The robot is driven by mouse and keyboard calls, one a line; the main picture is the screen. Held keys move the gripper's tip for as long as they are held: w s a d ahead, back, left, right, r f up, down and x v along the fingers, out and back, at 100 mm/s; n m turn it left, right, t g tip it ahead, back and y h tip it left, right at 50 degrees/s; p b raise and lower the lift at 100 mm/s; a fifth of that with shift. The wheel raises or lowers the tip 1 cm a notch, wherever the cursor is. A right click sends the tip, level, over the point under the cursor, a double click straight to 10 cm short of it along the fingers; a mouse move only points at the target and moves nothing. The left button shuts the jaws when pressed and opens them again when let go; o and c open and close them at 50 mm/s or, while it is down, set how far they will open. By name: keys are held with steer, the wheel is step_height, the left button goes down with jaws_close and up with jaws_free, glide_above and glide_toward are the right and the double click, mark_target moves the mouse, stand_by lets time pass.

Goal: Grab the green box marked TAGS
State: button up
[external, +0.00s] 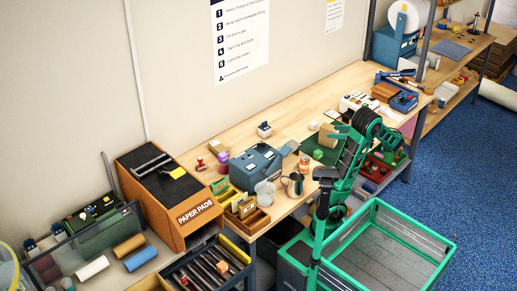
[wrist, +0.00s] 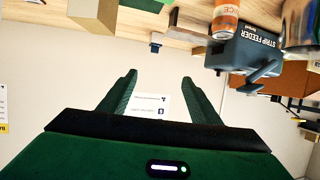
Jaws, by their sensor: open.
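My gripper (wrist: 160,78) is open and empty in the wrist view, its two dark green fingers apart with the pale wall and its poster beyond them. A small bright green box (external: 318,155) sits on the bench just left of the arm, on or beside a dark green flat area. Another small green item (external: 219,186) stands further left, by the blue machine. No TAGS lettering is readable on either. Neither is clearly seen in the wrist view.
The blue strip feeder (external: 256,166) stands on the workbench, with an orange can (external: 304,162) and a metal jug (external: 293,184) near it. A tan block (wrist: 95,15) shows in the wrist view. Bare bench (external: 285,118) lies toward the wall.

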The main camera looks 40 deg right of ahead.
glide_toward(321, 154)
steer(key=shift+w+a+f, duration=0.3)
steer(key=shift+w+f, duration=0.1)
steer(key=shift+w, duration=0.2)
steer(key=shift+w+f, duration=0.2)
steer(key=x, duration=0.5)
steer(key=shift+d+x, duration=0.15)
steer(key=shift+x, duration=1.2)
steer(key=shift+d+x, duration=0.15)
steer(key=shift+x, duration=1.2)
steer(key=c, duration=1.2)
